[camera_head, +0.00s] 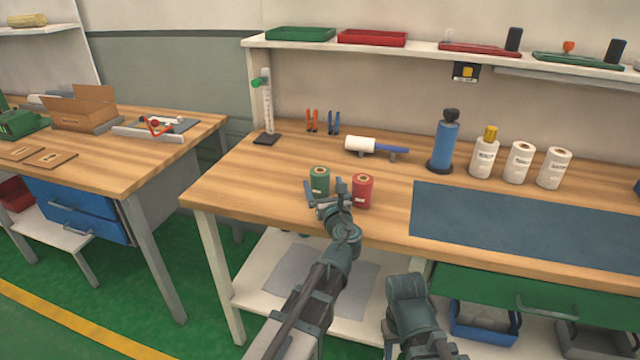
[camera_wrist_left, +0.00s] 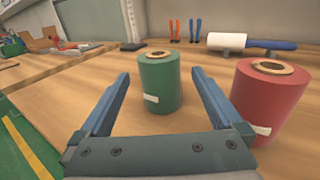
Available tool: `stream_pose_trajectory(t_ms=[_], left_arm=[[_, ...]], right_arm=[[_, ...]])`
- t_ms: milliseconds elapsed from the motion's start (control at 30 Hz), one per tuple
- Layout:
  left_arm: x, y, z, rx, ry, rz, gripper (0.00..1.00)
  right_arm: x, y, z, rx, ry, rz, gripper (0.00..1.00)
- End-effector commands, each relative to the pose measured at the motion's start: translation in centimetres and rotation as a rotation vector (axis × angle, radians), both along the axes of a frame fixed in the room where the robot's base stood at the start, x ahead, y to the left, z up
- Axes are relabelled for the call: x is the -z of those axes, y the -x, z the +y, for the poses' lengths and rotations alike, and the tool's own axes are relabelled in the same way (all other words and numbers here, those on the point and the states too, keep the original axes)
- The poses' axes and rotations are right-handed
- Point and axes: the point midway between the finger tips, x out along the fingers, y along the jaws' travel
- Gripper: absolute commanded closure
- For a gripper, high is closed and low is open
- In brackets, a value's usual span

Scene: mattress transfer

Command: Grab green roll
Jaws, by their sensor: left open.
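The green roll (camera_head: 319,179) stands upright near the front left of the wooden workbench. In the left wrist view the green roll (camera_wrist_left: 160,84) stands ahead, between the lines of the two open fingers and near their tips. My left gripper (camera_head: 318,196) is open and empty, just in front of the roll; in the left wrist view its fingertips (camera_wrist_left: 159,74) are spread wide. The red roll (camera_head: 362,190) stands upright just to the right of the green one; in the left wrist view this red roll (camera_wrist_left: 270,103) is outside the right finger. My right gripper is not visible.
Behind the rolls lie a white-and-blue roller (camera_head: 375,147) and a black-based stand (camera_head: 265,139). A dark mat (camera_head: 500,220) covers the bench's right front. The wood left of the green roll is clear.

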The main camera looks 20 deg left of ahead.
Motion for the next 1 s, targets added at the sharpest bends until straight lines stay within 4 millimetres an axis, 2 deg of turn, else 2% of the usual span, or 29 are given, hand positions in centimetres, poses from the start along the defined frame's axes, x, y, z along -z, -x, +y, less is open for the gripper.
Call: stream_pose_trajectory(t_ms=[33, 100, 467, 800, 1000], left_arm=[[0.0, -0.9, 0.4, -0.003, 0.001, 0.0, 0.0], [0.0, -1.4, 0.7, -0.002, 0.001, 0.0, 0.0], [0.0, -2.2, 1.1, -0.001, 0.001, 0.0, 0.0], [0.1, -6.2, 3.2, -0.003, 0.002, 0.0, 0.0], [0.1, -6.4, 3.4, 0.0, 0.002, 0.0, 0.0]], right_arm=[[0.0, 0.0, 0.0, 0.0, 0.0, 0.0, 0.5], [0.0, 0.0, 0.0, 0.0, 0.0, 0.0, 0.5], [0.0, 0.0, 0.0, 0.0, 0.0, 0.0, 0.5], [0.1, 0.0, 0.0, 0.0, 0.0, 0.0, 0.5], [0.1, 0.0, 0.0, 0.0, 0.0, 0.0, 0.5]])
